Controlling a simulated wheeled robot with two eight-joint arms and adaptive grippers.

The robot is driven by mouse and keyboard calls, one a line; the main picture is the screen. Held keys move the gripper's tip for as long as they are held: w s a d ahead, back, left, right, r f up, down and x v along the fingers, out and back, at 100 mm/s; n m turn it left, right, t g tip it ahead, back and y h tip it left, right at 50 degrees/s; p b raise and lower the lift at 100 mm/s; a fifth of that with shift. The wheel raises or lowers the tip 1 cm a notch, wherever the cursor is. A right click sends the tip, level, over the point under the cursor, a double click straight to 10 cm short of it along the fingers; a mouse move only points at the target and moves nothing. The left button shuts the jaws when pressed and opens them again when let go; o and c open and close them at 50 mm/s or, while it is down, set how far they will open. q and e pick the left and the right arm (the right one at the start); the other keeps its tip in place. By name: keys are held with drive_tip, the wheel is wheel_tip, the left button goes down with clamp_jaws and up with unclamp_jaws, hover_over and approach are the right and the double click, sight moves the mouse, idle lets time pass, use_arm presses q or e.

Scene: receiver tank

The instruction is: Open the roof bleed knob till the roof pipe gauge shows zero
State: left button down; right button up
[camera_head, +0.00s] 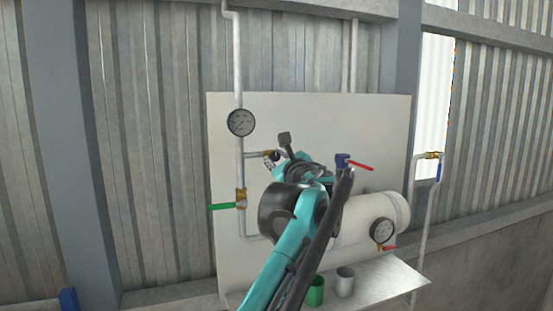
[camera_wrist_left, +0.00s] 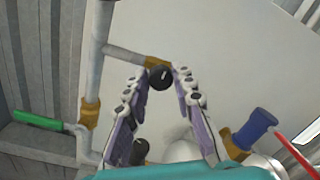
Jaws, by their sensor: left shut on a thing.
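The roof pipe gauge (camera_head: 241,122) is a dark round dial on the white vertical pipe at the left of the panel. Its needle is too small to read surely. Below it, a short branch pipe runs right to a brass fitting with the roof bleed knob (camera_wrist_left: 160,77), a round black knob. My left gripper (camera_wrist_left: 161,74) is shut on this knob, with one finger at each side of it. In the head view the left gripper (camera_head: 276,158) reaches the branch's end, and my arm hides most of the knob. My right gripper is not in view.
A green-handled valve (camera_head: 222,206) sits lower on the pipe. A blue valve with a red lever (camera_head: 358,166) stands above the white tank (camera_head: 392,212), which has its own gauge (camera_head: 383,231). Green (camera_head: 316,292) and grey (camera_head: 345,282) cups stand on the shelf below.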

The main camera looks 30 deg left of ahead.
use_arm(q)
drive_tip(key=shift+f, duration=0.1)
drive_tip(key=c, duration=1.3)
unclamp_jaws()
drive_tip(key=shift+o, duration=0.2)
drive_tip(key=v, duration=1.2)
